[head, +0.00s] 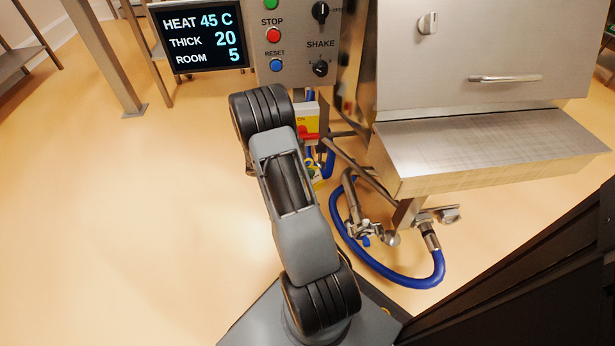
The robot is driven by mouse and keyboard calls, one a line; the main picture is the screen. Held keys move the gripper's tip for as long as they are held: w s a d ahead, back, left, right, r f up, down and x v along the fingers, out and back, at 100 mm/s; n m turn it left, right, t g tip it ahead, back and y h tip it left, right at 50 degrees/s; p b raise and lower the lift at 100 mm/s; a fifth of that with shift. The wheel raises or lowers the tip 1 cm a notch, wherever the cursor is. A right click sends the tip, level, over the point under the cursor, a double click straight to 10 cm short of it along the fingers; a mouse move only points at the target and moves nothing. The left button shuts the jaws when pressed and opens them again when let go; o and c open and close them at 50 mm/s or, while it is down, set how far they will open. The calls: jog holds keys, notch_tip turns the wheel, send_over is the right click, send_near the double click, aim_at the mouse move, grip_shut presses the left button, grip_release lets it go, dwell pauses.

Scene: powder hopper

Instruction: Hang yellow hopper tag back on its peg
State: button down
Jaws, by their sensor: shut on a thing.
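My gripper is not visible in the head view; my own arm links cover the middle of the picture. A small yellow piece with dark marks (316,174) shows just right of my arm, below the control panel. It is partly hidden by my arm. It may be the yellow hopper tag, but I cannot tell for certain, nor whether it is held or hanging. I cannot make out a peg.
The control panel (293,72) has buttons, knobs and a lit display (202,38). A red-and-yellow switch (307,122) sits below it. The steel hopper cabinet (480,60) with its ledge (490,145) stands right. A blue hose (385,275) loops beneath.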

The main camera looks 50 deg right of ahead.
jog(key=w+d+f+b, duration=0.1)
jog(key=w+d+b, duration=0.1)
jog(key=w+d, duration=0.2)
jog(key=shift+w+d, duration=0.25)
jog(key=shift+w, duration=0.4)
jog(key=shift+w+f, duration=0.1)
jog(key=shift+f, duration=0.05)
dwell(0.5)
dwell(0.4)
jog(key=c, duration=1.2)
grip_release()
jog(key=p+v, duration=0.4)
jog(key=v, duration=0.9)
jog(key=shift+w+a+r+p, duration=0.2)
jog(key=shift+a+p, duration=0.05)
jog(key=shift+p, duration=0.15)
